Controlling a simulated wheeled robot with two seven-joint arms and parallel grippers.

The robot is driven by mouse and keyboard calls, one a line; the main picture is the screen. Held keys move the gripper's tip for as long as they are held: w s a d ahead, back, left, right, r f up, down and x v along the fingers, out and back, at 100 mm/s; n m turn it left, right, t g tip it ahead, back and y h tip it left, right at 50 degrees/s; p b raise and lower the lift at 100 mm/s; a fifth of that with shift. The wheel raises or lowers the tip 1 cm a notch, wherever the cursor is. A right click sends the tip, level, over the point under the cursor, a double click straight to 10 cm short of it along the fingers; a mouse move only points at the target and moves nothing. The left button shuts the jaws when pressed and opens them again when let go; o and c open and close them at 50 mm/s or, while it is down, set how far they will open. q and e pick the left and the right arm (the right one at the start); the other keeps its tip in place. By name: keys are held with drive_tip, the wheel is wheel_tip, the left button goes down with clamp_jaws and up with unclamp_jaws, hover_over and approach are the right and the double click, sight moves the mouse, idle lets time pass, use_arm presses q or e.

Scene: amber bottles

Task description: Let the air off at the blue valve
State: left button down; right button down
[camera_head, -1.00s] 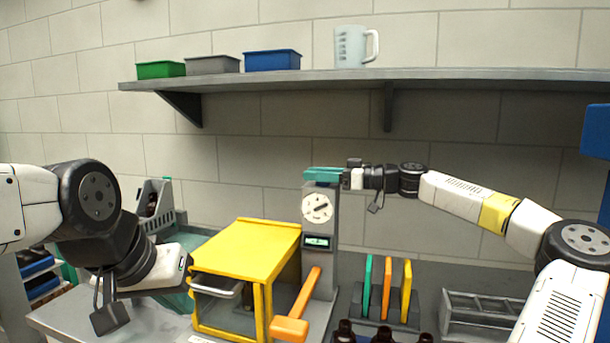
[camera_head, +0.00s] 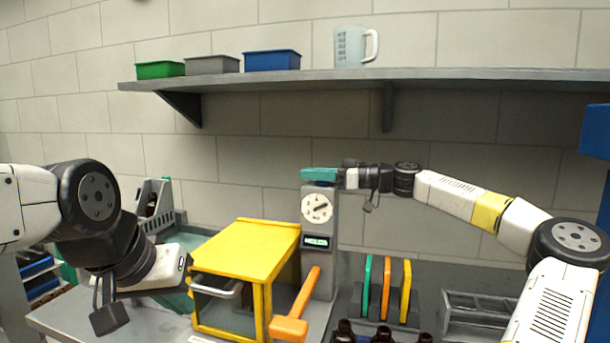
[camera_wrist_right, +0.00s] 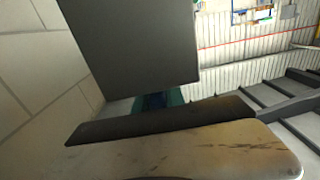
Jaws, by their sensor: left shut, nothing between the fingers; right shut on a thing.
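A grey column (camera_head: 322,262) stands behind the yellow chamber, with a round dial (camera_head: 316,208) and a small green-lettered display (camera_head: 317,242). A teal-blue piece (camera_head: 318,174), which I take for the blue valve, sits at the column's top. My right gripper (camera_head: 340,179) is shut on its right end. In the right wrist view a strip of teal and dark blue (camera_wrist_right: 158,101) shows between the finger parts; the rest is hidden. My left gripper (camera_head: 188,270) is shut and empty, by the left front of the yellow chamber (camera_head: 245,252), near its grey handle (camera_head: 218,287).
An orange lever (camera_head: 296,310) leans up in front of the column. A rack with green, orange and yellow upright pieces (camera_head: 386,290) stands to the right, dark bottles (camera_head: 382,335) at the front. A shelf (camera_head: 300,82) with bins and a jug runs above.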

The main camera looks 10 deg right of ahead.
drive_tip(key=shift+g, duration=0.3)
drive_tip(key=n+g, duration=0.2)
drive_tip(key=s+n+g, duration=0.1)
drive_tip(key=n+g, duration=0.1)
drive_tip(key=g, duration=0.1)
drive_tip(key=n+g+y, duration=0.1)
drive_tip(key=n+g, duration=0.1)
drive_tip(key=g, duration=0.1)
drive_tip(key=shift+s+a, duration=0.15)
drive_tip(key=shift+a, duration=0.05)
drive_tip(key=shift+s+d+n+g+h, duration=0.1)
drive_tip(key=shift+s+n+g+h, duration=0.15)
drive_tip(key=shift+n+g, duration=0.55)
drive_tip(key=shift+s+d+n+g+h, duration=0.1)
drive_tip(key=shift+n+g+h, duration=0.3)
drive_tip(key=shift+g, duration=0.8)
drive_tip(key=shift+s+n+g+h, duration=0.25)
drive_tip(key=shift+n+g, duration=0.35)
drive_tip(key=shift+g, duration=0.4)
drive_tip(key=shift+f+g, duration=0.1)
drive_tip(key=shift+g, duration=0.2)
drive_tip(key=c, duration=1.4)
unclamp_jaws()
drive_tip(key=shift+s, duration=0.1)
drive_tip(key=shift+d, duration=0.1)
